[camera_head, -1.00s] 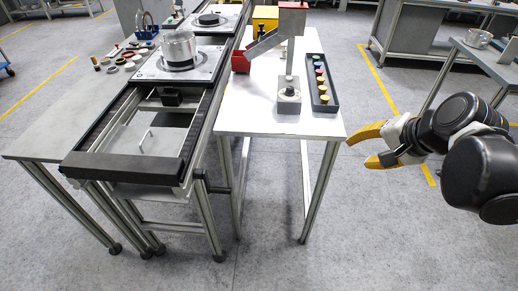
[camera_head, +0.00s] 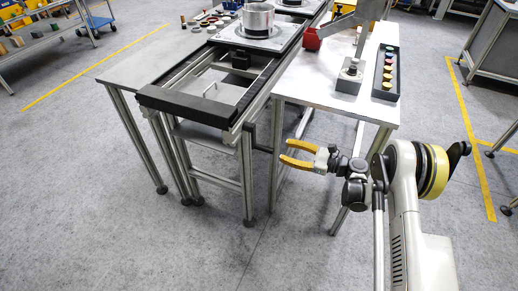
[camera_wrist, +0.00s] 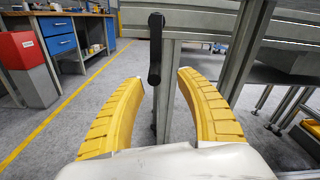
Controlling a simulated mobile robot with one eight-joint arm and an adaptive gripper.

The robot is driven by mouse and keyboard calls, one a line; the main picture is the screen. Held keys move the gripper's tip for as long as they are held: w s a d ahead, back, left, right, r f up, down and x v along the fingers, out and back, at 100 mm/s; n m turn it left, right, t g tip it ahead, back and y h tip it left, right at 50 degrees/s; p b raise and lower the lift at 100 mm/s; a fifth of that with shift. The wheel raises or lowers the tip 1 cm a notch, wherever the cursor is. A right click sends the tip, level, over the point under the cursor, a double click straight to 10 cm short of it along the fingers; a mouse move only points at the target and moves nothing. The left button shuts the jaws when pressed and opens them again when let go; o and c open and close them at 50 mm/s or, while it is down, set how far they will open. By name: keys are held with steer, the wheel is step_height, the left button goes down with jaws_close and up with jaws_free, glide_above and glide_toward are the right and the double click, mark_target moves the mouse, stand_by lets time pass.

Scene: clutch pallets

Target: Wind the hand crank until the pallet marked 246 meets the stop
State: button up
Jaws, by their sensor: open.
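The hand crank's black handle (camera_wrist: 155,48) hangs upright in the wrist view, beyond and between my fingertips, by an aluminium post. In the head view the crank area (camera_head: 251,135) is at the conveyor's near right side, small and partly unclear. My gripper (camera_head: 284,152) is open and empty, pointing left towards that side; its yellow fingers also show in the wrist view (camera_wrist: 161,78). The nearer pallet (camera_head: 265,42) is a metal plate bearing a silver cylinder (camera_head: 258,20) on the conveyor. A second pallet (camera_head: 299,9) is behind. No number is legible. A black block (camera_head: 241,60) sits before the nearer pallet.
A grey side table (camera_head: 150,58) with small parts is on the left. The near floor is clear.

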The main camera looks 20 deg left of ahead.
mark_target(255, 146)
steer(key=a, duration=0.3)
steer(key=a+f+b, duration=0.1)
steer(key=a, duration=0.2)
steer(key=a+b, duration=0.1)
steer(key=a, duration=0.3)
steer(key=shift+a+f, duration=0.1)
steer(key=shift+f, duration=0.3)
steer(key=shift+a+r, duration=0.1)
steer(key=shift+a, duration=0.25)
steer(key=shift+c, duration=0.5)
jaws_close()
